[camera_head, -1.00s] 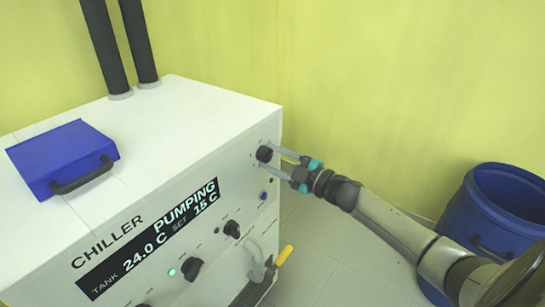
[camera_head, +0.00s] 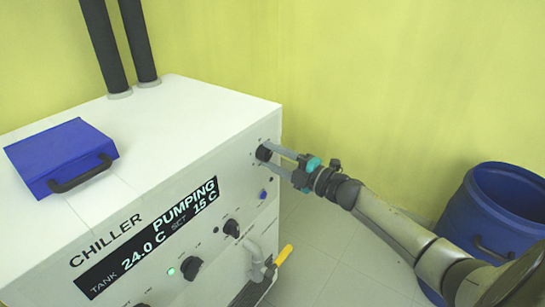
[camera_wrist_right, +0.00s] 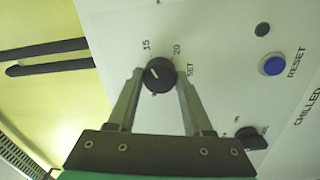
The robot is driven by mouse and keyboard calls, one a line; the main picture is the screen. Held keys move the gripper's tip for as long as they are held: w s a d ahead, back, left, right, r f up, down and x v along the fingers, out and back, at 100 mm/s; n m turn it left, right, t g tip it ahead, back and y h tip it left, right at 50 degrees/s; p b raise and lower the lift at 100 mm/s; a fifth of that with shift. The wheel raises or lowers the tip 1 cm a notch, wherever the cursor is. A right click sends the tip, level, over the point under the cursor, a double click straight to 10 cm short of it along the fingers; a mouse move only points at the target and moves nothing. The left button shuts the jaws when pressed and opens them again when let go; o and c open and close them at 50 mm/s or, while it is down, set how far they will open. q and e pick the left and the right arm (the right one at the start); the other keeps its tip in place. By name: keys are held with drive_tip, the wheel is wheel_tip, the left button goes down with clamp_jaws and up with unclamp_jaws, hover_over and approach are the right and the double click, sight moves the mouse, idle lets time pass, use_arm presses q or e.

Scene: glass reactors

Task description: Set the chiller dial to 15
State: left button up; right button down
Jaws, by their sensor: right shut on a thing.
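The chiller (camera_head: 195,108) is a white box with a black display reading PUMPING, TANK 24.0 C, SET 15 C. Its black set dial (camera_head: 263,153) is on the upper right of the front panel. In the right wrist view the dial (camera_wrist_right: 158,74) has a white pointer mark toward the upper left, near the printed 15; a printed 20 is at its upper right. My right gripper (camera_head: 268,153) is shut on the dial, with one finger on each side; the fingers also show in the right wrist view (camera_wrist_right: 159,82). My left gripper is not in view.
A blue RESET button (camera_wrist_right: 272,65) is close to the dial. Other black knobs (camera_head: 191,268) and a yellow-handled valve (camera_head: 284,256) are lower on the panel. A blue drum (camera_head: 490,215) stands at the right, by my right arm.

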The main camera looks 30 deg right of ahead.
drive_tip(key=shift+c, duration=1.6)
unclamp_jaws()
drive_tip(key=shift+s, duration=0.15)
drive_tip(key=shift+s+d, duration=0.1)
drive_tip(key=shift+s, duration=0.1)
use_arm(q)
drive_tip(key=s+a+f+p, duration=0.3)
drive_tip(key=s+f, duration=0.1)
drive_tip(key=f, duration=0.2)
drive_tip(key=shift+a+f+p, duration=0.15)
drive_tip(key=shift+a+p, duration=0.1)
drive_tip(key=shift+p, duration=0.15)
use_arm(e)
drive_tip(key=v, duration=1.4)
drive_tip(key=shift+s+d, duration=0.15)
drive_tip(key=shift+s, duration=0.1)
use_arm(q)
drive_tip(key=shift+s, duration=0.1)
